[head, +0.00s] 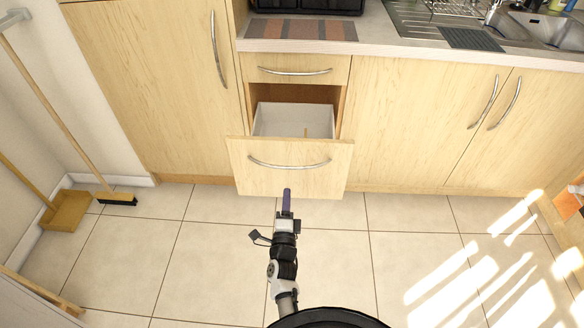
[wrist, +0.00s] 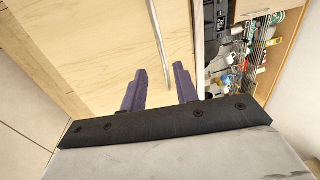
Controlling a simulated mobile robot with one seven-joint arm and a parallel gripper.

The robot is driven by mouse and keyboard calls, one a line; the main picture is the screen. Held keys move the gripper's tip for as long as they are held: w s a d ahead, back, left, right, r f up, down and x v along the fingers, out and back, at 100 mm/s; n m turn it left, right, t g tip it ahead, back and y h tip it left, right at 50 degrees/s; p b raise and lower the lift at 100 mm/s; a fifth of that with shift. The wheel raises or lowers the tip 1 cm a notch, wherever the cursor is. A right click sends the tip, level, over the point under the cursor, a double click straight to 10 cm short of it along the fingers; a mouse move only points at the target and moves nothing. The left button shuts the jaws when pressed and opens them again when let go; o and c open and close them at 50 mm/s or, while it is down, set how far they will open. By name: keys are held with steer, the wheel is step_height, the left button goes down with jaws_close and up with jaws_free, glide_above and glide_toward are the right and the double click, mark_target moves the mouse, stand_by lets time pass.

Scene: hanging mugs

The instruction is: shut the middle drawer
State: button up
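The middle drawer (head: 242,178) is pulled well out of the wooden cabinet, below a shut top drawer (head: 258,60). Its white inside (head: 290,118) shows, with a small thin brown item in it. Its curved metal handle (head: 290,165) runs across the front. My gripper (head: 287,192) is just in front of the drawer's lower part, near the middle. In the wrist view, my gripper (wrist: 159,70) has its two purple fingers apart with nothing held. A metal handle (wrist: 157,35) on a wooden front lies ahead, in line with the gap; contact cannot be told.
A counter with a striped mat (head: 300,30) and a sink (head: 530,27) is above. Shut cupboards stand on both sides. A broom (head: 115,198) and a dustpan (head: 68,210) are at the left wall. The tiled floor around me is clear.

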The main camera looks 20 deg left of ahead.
mark_target(289, 167)
steer(key=b+x, duration=0.1)
steer(key=x, duration=1)
steer(key=shift+w+a+r, duration=0.1)
steer(key=shift+w+r, duration=0.05)
steer(key=shift+w, duration=0.15)
jaws_close()
